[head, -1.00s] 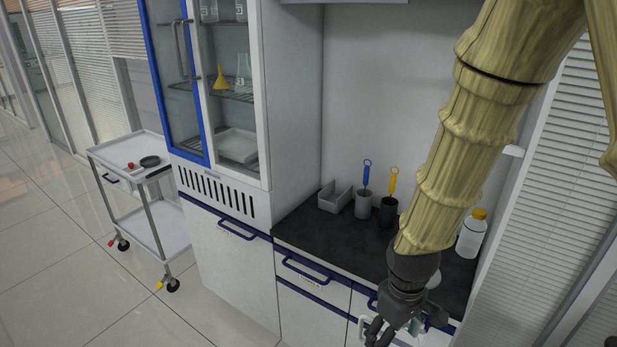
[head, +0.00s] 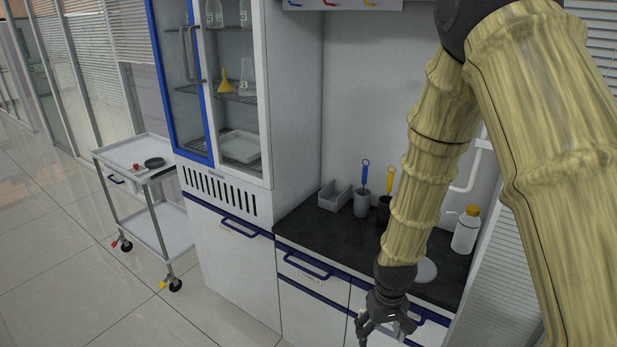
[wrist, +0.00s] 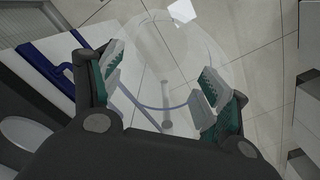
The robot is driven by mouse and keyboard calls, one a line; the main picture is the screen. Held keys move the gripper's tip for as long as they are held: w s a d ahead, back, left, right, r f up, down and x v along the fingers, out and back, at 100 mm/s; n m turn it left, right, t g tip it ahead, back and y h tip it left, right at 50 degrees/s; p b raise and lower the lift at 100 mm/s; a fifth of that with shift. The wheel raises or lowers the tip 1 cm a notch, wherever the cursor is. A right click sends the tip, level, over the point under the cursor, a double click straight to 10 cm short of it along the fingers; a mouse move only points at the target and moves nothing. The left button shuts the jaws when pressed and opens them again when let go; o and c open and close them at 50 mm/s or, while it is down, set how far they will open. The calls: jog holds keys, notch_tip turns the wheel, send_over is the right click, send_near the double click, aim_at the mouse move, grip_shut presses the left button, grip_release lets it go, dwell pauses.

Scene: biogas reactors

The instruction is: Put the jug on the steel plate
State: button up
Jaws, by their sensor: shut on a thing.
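My gripper (head: 384,326) is in front of the counter's front edge, low in the head view. In the wrist view my gripper (wrist: 160,82) has its two green-padded fingers on either side of a clear, see-through jug (wrist: 165,45) and is shut on it. The jug's outline is faint there, and it is hard to make out in the head view. The steel plate (head: 427,270) is a pale round disc on the dark counter, right of my wrist and partly hidden by it. A grey round edge, likely the plate (wrist: 28,138), shows at the left in the wrist view.
The dark counter (head: 310,235) also holds a grey bin (head: 334,196), two dark cups (head: 361,204) with blue and yellow tools, and a white bottle with a yellow cap (head: 466,231). A glass-door cabinet (head: 228,100) and a white trolley (head: 133,152) stand left.

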aim_at(377, 335)
jog(key=shift+m, duration=0.6)
jog(key=w+f, duration=0.2)
jog(key=f, duration=0.1)
jog(key=shift+w+f, duration=0.15)
jog(key=shift+f, duration=0.45)
jog(key=shift+f+m, duration=0.1)
jog(key=shift+m, duration=0.2)
jog(key=shift+w+f, duration=0.15)
jog(key=shift+f, duration=0.05)
jog(key=shift+r, duration=0.1)
jog(key=shift+s, duration=0.2)
